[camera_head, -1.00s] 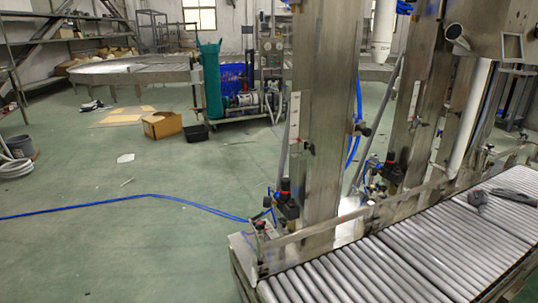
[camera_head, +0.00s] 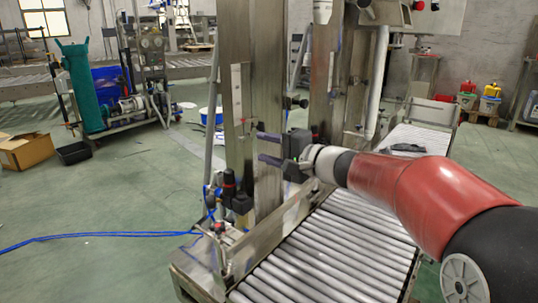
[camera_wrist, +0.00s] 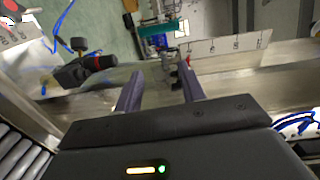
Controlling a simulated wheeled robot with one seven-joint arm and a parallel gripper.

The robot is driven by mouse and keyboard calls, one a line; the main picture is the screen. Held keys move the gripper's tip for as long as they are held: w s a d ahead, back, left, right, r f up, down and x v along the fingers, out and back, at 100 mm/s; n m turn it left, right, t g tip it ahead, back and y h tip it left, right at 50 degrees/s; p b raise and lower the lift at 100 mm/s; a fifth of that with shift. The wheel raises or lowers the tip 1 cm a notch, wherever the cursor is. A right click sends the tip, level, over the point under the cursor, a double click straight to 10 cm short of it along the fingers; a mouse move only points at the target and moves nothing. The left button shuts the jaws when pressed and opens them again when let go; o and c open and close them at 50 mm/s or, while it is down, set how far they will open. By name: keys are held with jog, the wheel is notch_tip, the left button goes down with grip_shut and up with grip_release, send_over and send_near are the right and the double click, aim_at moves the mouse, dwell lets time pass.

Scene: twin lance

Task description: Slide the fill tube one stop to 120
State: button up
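A slim grey tube (camera_head: 213,105) stands along the left side of the nearer steel column (camera_head: 265,75). I cannot tell for sure that it is the fill tube. A pale scale strip (camera_head: 237,92) with a small red pointer (camera_head: 241,121) is on that column. The wrist view shows a numbered scale (camera_wrist: 230,46) beyond my fingers, with a red pointer (camera_wrist: 187,62) near its left end; its figures are too blurred to read. My gripper (camera_head: 268,148) is open and empty in front of the column, fingers pointing left. In the wrist view the fingers (camera_wrist: 160,82) are spread apart.
A black knob (camera_head: 297,102) juts from the column's right edge. A black valve with a red ring (camera_wrist: 92,64) lies left of my fingers in the wrist view. The roller conveyor (camera_head: 320,255) runs below my arm. A grey tool (camera_head: 406,148) lies on its far part.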

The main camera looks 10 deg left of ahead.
aim_at(245, 138)
jog(key=p+x, duration=0.1)
jog(key=x, duration=0.1)
jog(key=p+x, duration=0.1)
jog(key=x, duration=0.1)
jog(key=w+p+x, duration=0.1)
jog(key=p+x, duration=0.1)
jog(key=x, duration=0.1)
jog(key=shift+d+r, duration=0.15)
jog(key=shift+r, duration=0.25)
jog(key=shift+w+a+f, duration=0.15)
jog(key=shift+w+a, duration=0.2)
jog(key=shift+a, duration=0.25)
grip_shut()
